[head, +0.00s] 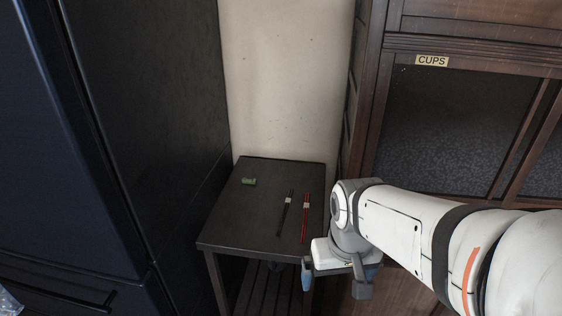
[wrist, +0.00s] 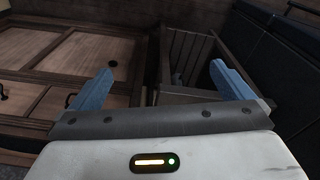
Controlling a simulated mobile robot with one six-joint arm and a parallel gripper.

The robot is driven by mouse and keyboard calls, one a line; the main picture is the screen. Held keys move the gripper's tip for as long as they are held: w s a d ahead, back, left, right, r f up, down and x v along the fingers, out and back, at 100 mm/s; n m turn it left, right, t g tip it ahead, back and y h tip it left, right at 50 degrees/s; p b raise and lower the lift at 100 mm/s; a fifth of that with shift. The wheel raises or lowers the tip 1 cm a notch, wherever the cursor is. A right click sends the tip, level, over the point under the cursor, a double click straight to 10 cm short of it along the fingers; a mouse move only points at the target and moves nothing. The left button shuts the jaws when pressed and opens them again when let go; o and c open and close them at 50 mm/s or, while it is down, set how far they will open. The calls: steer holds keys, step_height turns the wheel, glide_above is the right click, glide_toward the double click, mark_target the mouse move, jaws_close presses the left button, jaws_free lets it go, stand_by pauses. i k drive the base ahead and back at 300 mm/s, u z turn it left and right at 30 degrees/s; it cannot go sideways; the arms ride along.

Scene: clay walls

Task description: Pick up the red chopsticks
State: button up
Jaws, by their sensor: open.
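The red chopsticks (head: 306,217) lie side by side on the dark side table (head: 225,228), near its right edge, with a pale band around them. My gripper (head: 335,282) is in front of the table's right front corner, to the right of and nearer than the chopsticks, not touching them. In the wrist view my gripper (wrist: 168,85) has its two blue fingers wide apart with nothing between them. The chopsticks cannot be made out in the wrist view.
Black chopsticks (head: 286,213) lie just left of the red ones. A small green object (head: 249,182) lies at the back left of the table. A dark fridge-like cabinet (head: 150,110) stands left, and a wooden cabinet labelled CUPS (head: 432,61) stands right. A wall (head: 285,80) closes the back.

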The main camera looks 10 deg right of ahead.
mark_target(307, 205)
steer(key=z, duration=1.9)
steer(key=k, duration=0.9)
steer(key=u, duration=1.3)
steer(key=i, duration=1)
steer(key=u, duration=0.1)
